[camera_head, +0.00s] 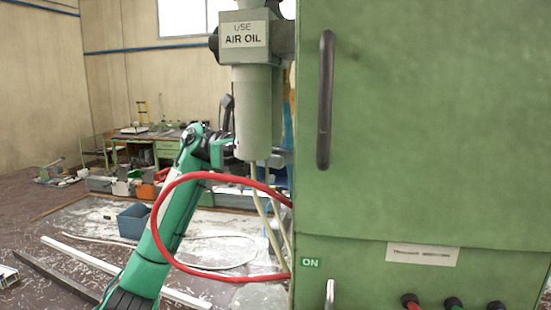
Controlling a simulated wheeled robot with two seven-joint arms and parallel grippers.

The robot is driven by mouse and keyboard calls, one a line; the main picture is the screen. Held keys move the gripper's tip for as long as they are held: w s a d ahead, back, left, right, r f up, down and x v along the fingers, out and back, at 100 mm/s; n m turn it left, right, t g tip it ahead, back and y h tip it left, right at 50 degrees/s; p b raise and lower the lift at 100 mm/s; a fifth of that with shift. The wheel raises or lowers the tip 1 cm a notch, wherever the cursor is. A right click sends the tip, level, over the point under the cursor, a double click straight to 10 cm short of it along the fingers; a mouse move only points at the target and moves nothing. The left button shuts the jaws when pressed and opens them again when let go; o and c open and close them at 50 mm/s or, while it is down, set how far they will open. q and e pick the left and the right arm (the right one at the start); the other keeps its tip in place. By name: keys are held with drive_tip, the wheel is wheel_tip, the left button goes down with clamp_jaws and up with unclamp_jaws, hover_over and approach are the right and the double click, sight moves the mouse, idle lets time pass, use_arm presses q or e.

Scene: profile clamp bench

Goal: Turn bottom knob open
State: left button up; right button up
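My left arm rises from the bottom left, and my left gripper (226,150) is at the lower left side of the grey cylindrical air-oil unit (257,110). The gripper overlaps the unit's lower end in the picture; I cannot tell if they touch. Its fingers are too small and partly hidden to show whether they are open or shut. No knob under the unit can be made out clearly. My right gripper is not in view.
A red hose (165,205) loops from the cabinet's left edge across my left arm. A dark vertical handle (325,100) stands out from the cabinet door. Thin pale tubes (268,215) hang below the unit. A workbench (150,140) stands far behind.

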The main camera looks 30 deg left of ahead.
use_arm(q)
drive_tip(key=o, duration=0.4)
drive_tip(key=shift+o, duration=0.2)
drive_tip(key=shift+a, duration=0.35)
drive_tip(key=w+a+b, duration=0.2)
drive_tip(key=a+b, duration=0.1)
drive_tip(key=a, duration=1)
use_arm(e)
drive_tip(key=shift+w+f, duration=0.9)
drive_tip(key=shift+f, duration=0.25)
